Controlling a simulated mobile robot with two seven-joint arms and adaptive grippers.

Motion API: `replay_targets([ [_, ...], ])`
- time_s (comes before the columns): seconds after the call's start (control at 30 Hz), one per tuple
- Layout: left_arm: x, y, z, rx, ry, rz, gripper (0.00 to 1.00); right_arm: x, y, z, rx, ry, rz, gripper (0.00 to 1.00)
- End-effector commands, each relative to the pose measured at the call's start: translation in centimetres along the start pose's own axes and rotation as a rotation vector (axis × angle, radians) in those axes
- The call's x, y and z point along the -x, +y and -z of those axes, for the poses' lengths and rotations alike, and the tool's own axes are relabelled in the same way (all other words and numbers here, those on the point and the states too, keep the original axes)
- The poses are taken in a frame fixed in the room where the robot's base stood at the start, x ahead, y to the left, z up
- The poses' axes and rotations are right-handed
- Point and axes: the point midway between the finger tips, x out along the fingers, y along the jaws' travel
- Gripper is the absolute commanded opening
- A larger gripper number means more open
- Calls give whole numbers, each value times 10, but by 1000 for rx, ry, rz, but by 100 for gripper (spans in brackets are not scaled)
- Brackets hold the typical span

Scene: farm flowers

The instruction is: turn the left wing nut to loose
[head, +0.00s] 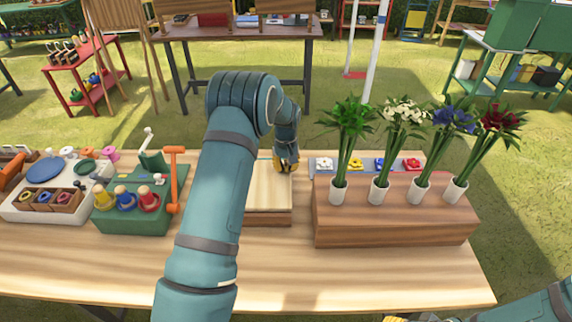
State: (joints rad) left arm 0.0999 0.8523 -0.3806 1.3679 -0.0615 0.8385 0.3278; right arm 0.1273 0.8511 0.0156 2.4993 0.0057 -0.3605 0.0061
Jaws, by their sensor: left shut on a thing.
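A pale wooden block with a flat top board (268,198) stands on the table in the middle of the head view. My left arm crosses in front and hides its left part. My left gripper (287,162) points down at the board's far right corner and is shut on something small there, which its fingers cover. It appears to be a wing nut, but I cannot tell which one. No wing nut shows clearly. My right gripper (440,318) shows only as a cut-off bit at the bottom right edge, away from the block.
A brown wooden stand (395,222) with several white vases of flowers is right of the block. Small coloured flowers (412,164) lie behind it. A green box (135,215) with coloured knobs and an orange lever stands left. The front table strip is clear.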

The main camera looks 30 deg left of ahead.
Motion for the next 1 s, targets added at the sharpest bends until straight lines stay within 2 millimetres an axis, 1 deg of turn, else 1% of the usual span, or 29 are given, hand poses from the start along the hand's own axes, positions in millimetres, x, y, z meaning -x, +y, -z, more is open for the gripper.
replay_targets([
  [1.0, 1, 0, 0, 963, -1, 2, 0, 22, -8, 10, -6, 22, -2, 47],
])
